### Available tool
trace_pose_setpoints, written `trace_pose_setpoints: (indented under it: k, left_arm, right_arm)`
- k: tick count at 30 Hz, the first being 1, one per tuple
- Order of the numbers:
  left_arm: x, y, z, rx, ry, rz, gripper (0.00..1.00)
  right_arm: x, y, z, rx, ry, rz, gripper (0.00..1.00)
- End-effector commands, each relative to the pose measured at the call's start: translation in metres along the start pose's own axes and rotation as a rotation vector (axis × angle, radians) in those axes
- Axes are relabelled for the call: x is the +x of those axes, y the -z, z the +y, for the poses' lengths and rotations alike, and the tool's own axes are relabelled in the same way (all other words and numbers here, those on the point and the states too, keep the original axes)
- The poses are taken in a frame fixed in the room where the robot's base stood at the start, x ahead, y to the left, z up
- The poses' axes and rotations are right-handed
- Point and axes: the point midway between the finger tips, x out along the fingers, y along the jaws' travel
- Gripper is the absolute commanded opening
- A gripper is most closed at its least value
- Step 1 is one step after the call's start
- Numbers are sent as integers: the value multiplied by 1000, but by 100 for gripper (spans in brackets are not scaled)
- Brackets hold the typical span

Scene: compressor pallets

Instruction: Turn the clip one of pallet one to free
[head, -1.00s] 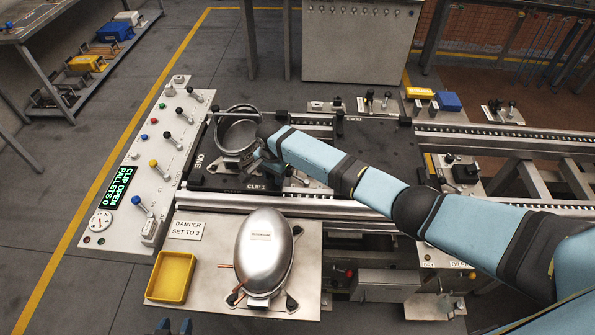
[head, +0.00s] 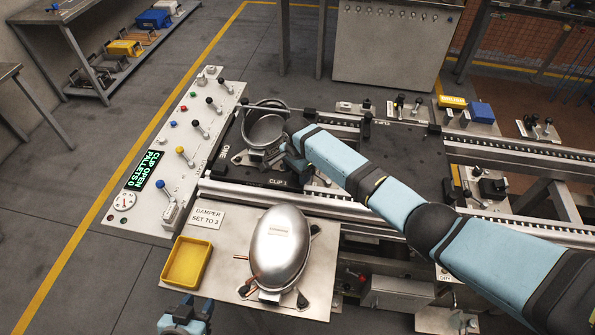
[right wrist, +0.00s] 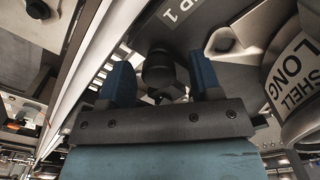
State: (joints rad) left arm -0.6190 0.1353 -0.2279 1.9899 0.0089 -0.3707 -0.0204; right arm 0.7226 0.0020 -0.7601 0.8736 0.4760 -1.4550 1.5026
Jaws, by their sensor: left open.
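Pallet one (head: 222,165) is a dark plate marked ONE and CLIP 1, carrying an open round metal shell (head: 266,130). My right gripper (head: 284,160) reaches in from the right, low over the plate beside the shell near the CLIP 1 mark; its arm partly hides that spot. In the right wrist view its two blue fingers (right wrist: 162,82) stand apart with a black knob (right wrist: 158,68), apparently the clip's, between them and gaps showing on both sides. The clip's body is mostly hidden. My left gripper (head: 188,316) is open and empty at the bottom edge, below the yellow tray.
A control panel (head: 150,195) with levers and a lit display reading CLIP OPEN, PALLETS 0 stands left of pallet one. Rails run right.

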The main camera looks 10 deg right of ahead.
Motion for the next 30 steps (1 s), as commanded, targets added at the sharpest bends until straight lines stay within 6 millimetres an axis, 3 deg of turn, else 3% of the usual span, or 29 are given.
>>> trace_pose_setpoints:
  k: [11, 24, 30]
  left_arm:
    - [0, 0, -1, 0, 1, 1, 43]
    - [2, -2, -1, 0, 2, 1, 43]
    - [3, -4, 0, 0, 0, 0, 43]
  right_arm:
    - [-9, -1, 0, -2, 1, -2, 58]
    - [-102, 0, -1, -1, 3, -1, 58]
    - [-129, 0, 0, -1, 1, -2, 58]
